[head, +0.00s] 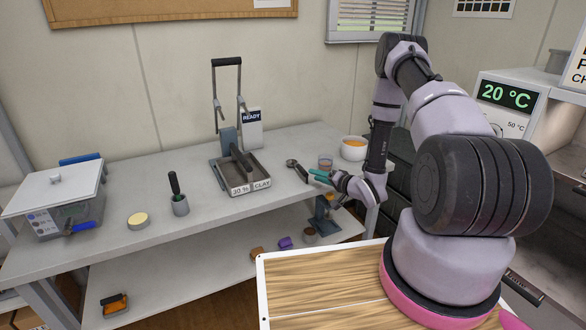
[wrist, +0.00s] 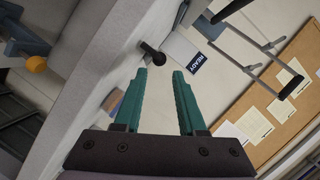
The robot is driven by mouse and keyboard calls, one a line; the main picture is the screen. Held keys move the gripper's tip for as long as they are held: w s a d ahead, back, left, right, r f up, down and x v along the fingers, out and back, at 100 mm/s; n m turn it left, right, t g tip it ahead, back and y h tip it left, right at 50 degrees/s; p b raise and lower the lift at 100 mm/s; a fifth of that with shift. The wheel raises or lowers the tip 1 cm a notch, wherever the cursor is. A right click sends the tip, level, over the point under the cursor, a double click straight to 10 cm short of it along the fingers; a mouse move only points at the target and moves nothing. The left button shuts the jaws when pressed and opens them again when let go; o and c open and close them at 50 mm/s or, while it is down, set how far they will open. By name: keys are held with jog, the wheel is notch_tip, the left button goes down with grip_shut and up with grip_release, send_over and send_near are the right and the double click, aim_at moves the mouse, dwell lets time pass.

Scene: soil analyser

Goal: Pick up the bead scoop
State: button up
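The bead scoop (head: 298,170), a small dark scoop with a round head and a short handle, appears to lie on the white bench right of the clay press tray. In the wrist view a dark scoop-like piece (wrist: 151,53) shows just beyond my fingertips. My gripper (head: 318,176) has teal fingers and is right beside the scoop's handle end. In the wrist view the fingers (wrist: 161,72) stand apart with nothing between them. I cannot tell whether a finger touches the scoop.
Farther left are a dark-handled tool in a grey cup (head: 180,205) and a yellow-topped tin (head: 138,221).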

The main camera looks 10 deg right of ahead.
aim_at(303, 172)
jog(key=x, duration=0.8)
jog(key=shift+w+a+f, duration=0.15)
jog(key=shift+w, duration=0.05)
grip_shut()
